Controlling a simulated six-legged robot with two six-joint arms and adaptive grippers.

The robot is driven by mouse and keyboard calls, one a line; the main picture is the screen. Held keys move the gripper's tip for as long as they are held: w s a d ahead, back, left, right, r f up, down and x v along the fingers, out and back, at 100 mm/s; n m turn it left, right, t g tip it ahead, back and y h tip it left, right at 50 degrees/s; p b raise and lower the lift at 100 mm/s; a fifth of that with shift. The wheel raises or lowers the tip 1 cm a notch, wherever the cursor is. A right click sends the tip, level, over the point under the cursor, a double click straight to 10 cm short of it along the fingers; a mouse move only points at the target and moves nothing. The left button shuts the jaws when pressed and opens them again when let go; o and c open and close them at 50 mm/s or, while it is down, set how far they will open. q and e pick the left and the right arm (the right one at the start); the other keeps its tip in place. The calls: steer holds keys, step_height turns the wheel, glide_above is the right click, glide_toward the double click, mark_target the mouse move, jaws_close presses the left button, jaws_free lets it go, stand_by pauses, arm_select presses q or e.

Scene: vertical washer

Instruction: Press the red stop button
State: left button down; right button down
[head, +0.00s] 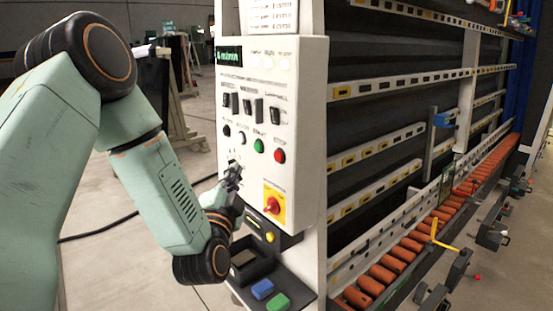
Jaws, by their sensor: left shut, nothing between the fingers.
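The red stop button (279,156) is a small round button on the white control panel (300,110), at the right end of a row with a green button (259,146), a white one (241,138) and a black one (227,131). My left gripper (232,172) is shut and empty, close to the panel, below and left of the red button and apart from it in the picture. Whether its fingertips touch the panel I cannot tell. My right gripper is not in view.
Orange rollers (385,273) run along the washer at right.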

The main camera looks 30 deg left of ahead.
mark_target(278, 157)
arm_select(q)
steer(key=w+d+b, duration=0.3)
steer(key=w, duration=0.4)
steer(key=shift+d+r, duration=0.15)
steer(key=shift+d, duration=0.2)
steer(key=shift+w, duration=0.15)
steer(key=shift+w+a, duration=0.1)
steer(key=shift+w, duration=0.1)
steer(key=shift+s, duration=0.25)
steer(key=shift+w, duration=0.2)
steer(key=shift+s, duration=0.15)
